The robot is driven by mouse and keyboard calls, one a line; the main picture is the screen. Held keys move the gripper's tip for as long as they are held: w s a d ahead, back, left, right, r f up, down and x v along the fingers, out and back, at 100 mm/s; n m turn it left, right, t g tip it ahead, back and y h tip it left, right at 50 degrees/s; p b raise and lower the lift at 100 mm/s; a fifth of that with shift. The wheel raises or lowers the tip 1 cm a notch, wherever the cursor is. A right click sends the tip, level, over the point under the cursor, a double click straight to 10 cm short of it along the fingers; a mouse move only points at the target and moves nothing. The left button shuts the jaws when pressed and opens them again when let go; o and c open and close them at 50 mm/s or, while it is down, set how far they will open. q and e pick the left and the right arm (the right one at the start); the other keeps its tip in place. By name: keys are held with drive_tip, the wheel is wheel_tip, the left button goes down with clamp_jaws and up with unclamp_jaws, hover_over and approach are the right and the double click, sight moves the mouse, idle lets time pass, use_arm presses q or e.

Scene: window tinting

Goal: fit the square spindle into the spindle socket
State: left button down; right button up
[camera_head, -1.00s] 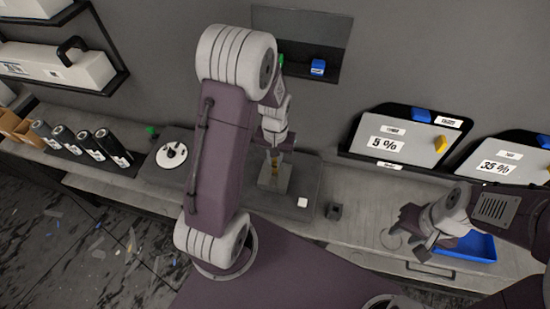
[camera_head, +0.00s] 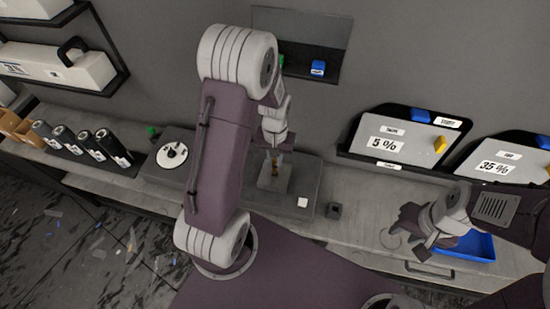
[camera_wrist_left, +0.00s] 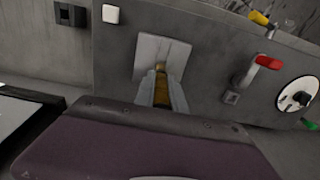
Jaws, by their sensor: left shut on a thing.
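My left gripper (camera_wrist_left: 160,94) is shut on a brass-coloured piece (camera_wrist_left: 161,83), which looks like the spindle. Its square shape cannot be made out. The piece points at a pale square plate (camera_wrist_left: 150,50) on the grey fixture. The socket itself cannot be made out, and I cannot tell whether the piece touches the plate. In the head view my left gripper (camera_head: 274,152) is over the same plate (camera_head: 283,181), partly hidden by my arm. My right gripper (camera_head: 415,232) is open and empty beside a blue tray (camera_head: 475,246).
A white block (camera_wrist_left: 112,14) and a dark block (camera_wrist_left: 70,14) stand near the plate. A red-handled tool (camera_wrist_left: 268,62) and a white disc (camera_wrist_left: 297,94) are on its other side. Tinted sample boards (camera_head: 400,140) stand at the right.

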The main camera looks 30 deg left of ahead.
sight(275, 167)
idle(0.5)
use_arm(q)
drive_tip(key=shift+f+b, duration=1.65)
drive_tip(key=shift+f, duration=0.7)
drive_tip(key=c, duration=1.3)
unclamp_jaws()
wheel_tip(275, 167, up, 9)
drive_tip(key=shift+r+b, duration=0.1)
drive_tip(key=shift+b, duration=0.2)
